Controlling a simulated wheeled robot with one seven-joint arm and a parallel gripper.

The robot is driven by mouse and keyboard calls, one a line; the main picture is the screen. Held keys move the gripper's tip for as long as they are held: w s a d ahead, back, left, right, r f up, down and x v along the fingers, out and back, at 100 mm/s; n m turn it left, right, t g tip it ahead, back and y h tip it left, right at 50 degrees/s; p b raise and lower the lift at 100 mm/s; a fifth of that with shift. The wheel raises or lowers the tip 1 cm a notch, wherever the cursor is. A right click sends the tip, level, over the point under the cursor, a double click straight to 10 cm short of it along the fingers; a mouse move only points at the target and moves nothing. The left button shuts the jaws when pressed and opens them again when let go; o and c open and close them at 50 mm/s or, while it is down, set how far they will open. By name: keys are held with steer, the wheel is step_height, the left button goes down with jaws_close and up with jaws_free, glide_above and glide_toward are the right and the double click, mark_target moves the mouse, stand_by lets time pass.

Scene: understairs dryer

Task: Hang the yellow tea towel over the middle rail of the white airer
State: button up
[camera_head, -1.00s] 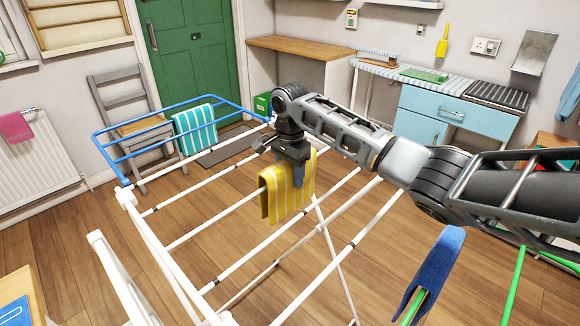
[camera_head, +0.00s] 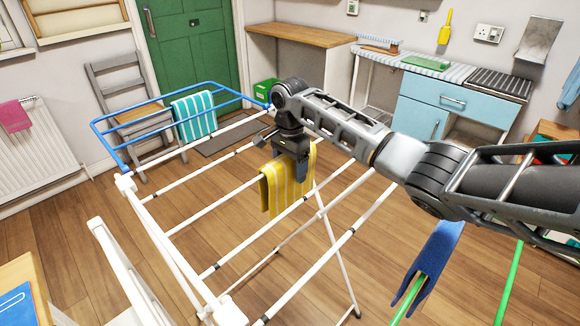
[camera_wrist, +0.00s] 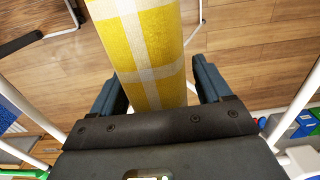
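The yellow tea towel (camera_head: 289,190), striped and checked with white, hangs folded below my gripper (camera_head: 291,158), level with the middle rail (camera_head: 215,207) of the white airer (camera_head: 124,184). The rail meets the towel's left end in the picture. I cannot tell whether the towel rests on it. In the head view, one finger shows in front of the cloth. The rail is hidden in the wrist view.
A turquoise striped towel (camera_head: 194,116) hangs on the airer's blue end frame (camera_head: 110,151). A grey chair (camera_head: 121,95) stands behind it. A blue-headed, green-handled tool (camera_head: 430,262) stands at lower right. The nearer airer rails are bare.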

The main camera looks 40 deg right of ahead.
steer(key=shift+o, duration=0.3)
step_height(320, 180, up, 8)
steer(key=shift+f, duration=0.1)
stand_by(0.3)
